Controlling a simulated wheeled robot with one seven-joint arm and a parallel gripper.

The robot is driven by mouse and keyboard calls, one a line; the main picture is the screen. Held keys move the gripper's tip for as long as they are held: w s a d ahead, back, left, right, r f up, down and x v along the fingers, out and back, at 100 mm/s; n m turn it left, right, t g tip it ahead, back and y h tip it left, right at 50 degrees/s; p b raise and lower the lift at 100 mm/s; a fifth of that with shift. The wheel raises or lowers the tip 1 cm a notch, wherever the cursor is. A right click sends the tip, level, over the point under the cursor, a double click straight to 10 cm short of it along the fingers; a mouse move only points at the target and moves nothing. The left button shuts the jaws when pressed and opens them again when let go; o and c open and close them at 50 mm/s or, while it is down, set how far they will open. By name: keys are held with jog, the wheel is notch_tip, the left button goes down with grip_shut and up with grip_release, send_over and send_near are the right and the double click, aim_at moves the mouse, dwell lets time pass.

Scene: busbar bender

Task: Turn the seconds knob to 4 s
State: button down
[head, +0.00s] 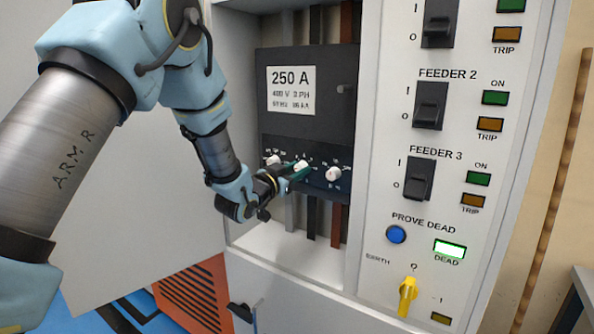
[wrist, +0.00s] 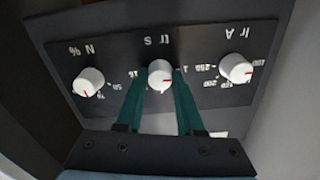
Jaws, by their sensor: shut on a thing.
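The seconds knob (wrist: 160,75) is the white middle knob of three, under the label "tr s", which appears upside down in the wrist view. It carries a red pointer line. The scale numbers around it are partly hidden by my fingers, and I cannot tell which value it points at. My gripper (wrist: 163,80) has its two green fingers on either side of this knob, shut on it. In the head view my gripper (head: 297,173) reaches in from the left to the middle knob (head: 301,165).
White knobs flank it: "Ir A" (wrist: 236,68) and "N %" (wrist: 88,81). The dark breaker (head: 308,95) labelled 250 A sits in a recess. A panel to the right holds feeder switches (head: 430,105), a blue button (head: 396,234), a lit DEAD lamp (head: 450,248) and a yellow earth handle (head: 407,296).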

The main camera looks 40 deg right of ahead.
jog(key=shift+f+b, duration=0.1)
jog(key=shift+b, duration=0.2)
jog(key=m+b, duration=1.7)
jog(key=b, duration=1.2)
jog(key=shift+f+m, duration=0.1)
jog(key=shift+m, duration=0.2)
jog(key=c, duration=0.5)
grip_release()
